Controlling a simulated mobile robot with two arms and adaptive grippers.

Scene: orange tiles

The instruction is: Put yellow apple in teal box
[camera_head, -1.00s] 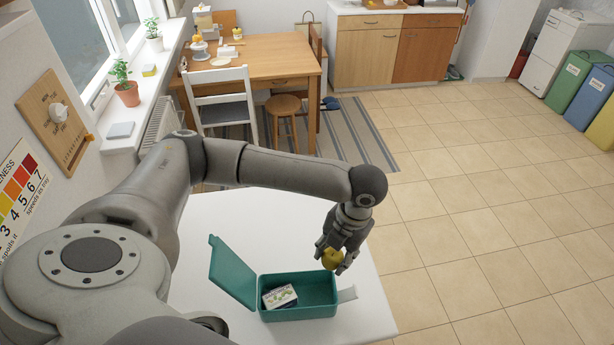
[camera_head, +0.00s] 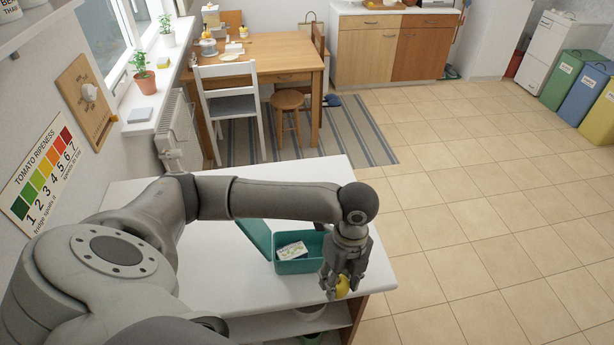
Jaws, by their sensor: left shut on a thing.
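My left gripper (camera_head: 338,284) is shut on a yellow apple (camera_head: 342,288). It holds the apple in front of and to the right of the teal box, near the front right edge of the white counter. The teal box (camera_head: 298,267) stands on the counter with its lid (camera_head: 254,240) swung open to the left. A small white and green packet (camera_head: 292,252) lies inside the box. My gripper and wrist hide the right end of the box. My right gripper does not show.
The white counter top (camera_head: 215,285) has bare room left of the box. A shelf (camera_head: 290,322) shows below its front edge. Tiled floor (camera_head: 460,250) lies open to the right. A table, chair and stool stand farther back.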

